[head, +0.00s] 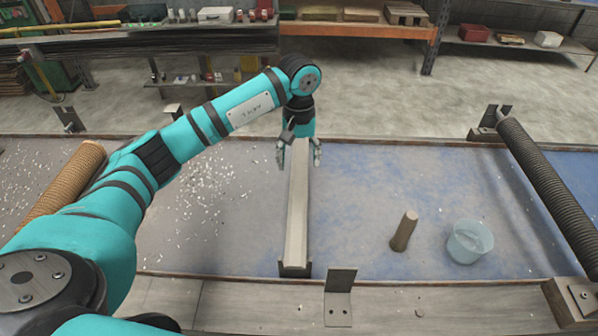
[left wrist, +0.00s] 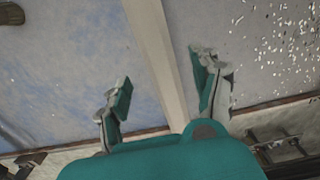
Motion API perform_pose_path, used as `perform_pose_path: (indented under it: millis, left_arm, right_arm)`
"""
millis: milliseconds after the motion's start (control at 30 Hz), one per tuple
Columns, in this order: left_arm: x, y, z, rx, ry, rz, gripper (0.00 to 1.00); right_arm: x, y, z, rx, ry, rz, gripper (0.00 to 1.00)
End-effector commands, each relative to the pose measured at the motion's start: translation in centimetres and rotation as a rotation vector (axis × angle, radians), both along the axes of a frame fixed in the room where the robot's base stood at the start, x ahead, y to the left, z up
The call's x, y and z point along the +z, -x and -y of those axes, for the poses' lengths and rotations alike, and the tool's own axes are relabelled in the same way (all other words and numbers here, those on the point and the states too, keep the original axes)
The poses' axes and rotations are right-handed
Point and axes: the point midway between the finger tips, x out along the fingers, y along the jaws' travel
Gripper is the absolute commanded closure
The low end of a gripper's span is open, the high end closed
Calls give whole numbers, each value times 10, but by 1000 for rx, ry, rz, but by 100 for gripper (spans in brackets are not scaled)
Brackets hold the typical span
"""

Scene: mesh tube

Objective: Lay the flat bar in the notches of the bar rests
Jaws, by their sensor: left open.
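The flat bar (head: 298,215) is a long pale grey strip running from the near edge of the bed toward the far side. Its near end sits at a dark notched bar rest (head: 295,270), apparently between the rest's two prongs. Its far end and any far rest are hidden behind my left gripper. My left gripper (head: 299,158) is open over the far part of the bar, one finger on each side. In the left wrist view the bar (left wrist: 158,45) passes between the spread fingers of my gripper (left wrist: 163,88), with gaps on both sides. My right gripper is not in view.
A brown cylinder (head: 404,231) and a translucent tub (head: 468,241) stand right of the bar. An upright metal plate (head: 340,282) is on the near edge. A dark ribbed roller (head: 545,190) and a tan roller (head: 65,185) flank the bed. Pale chips (head: 200,190) lie scattered left.

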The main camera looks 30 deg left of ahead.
Motion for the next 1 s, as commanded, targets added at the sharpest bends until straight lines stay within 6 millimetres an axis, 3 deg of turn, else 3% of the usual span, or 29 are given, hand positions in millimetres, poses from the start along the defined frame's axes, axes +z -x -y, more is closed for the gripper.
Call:
perform_pose_path:
  millis: [33,200,400,1000]
  left_arm:
    - [9,-1,-1,-1,-2,7,35]
    - [44,-1,0,0,-1,5,35]
    - [70,0,0,0,0,2,35]
    - [76,0,0,0,0,0,35]
  right_arm:
    - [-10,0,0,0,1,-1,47]
    - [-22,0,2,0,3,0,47]
    - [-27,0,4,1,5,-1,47]
    - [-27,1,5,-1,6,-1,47]
